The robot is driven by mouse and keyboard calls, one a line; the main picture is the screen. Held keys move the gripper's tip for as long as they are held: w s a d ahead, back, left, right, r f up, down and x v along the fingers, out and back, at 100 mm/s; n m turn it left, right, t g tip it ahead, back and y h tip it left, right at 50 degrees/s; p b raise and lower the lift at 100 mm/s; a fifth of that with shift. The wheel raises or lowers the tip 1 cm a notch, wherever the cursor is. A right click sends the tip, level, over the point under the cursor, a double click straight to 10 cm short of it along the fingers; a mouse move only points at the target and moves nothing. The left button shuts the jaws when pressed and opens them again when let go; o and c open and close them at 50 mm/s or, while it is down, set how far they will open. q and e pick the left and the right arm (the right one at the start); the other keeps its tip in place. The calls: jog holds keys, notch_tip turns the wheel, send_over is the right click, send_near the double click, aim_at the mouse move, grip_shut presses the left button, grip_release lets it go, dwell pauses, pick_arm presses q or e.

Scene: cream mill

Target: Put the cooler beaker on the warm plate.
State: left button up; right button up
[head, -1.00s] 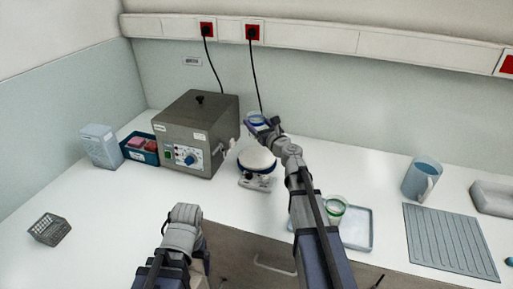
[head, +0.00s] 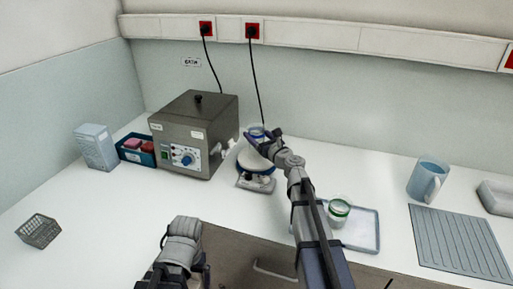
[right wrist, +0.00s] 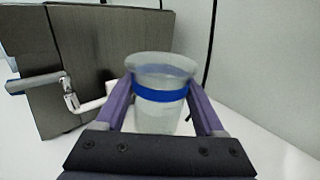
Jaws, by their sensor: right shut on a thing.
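A clear beaker with a blue band (right wrist: 160,95) is upright between the purple fingers of my right gripper (right wrist: 165,110), which is shut on it. In the head view the beaker (head: 256,131) shows at the tip of my right gripper (head: 263,141), over the far part of the warm plate's round white top (head: 253,160). I cannot tell whether its base touches the plate. A second beaker, with a green band (head: 339,209), stands on a tray. No picture tells which beaker is cooler. Of my left arm only links show; its gripper is out of view.
The grey bath (head: 194,130) stands close left of the plate, its tap (head: 228,145) pointing towards it. The tray (head: 367,236) lies to the right, partly behind my right arm. A mug (head: 427,181) and ribbed mat (head: 460,248) are farther right. The front-left counter is clear around a wire basket (head: 39,231).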

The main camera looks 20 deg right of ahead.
jog(key=shift+f+b, duration=1.8)
jog(key=shift+f, duration=0.05)
jog(key=shift+f, duration=0.15)
jog(key=o, duration=1.5)
jog(key=shift+r, duration=0.25)
jog(key=v, duration=0.7)
jog(key=shift+s, duration=0.2)
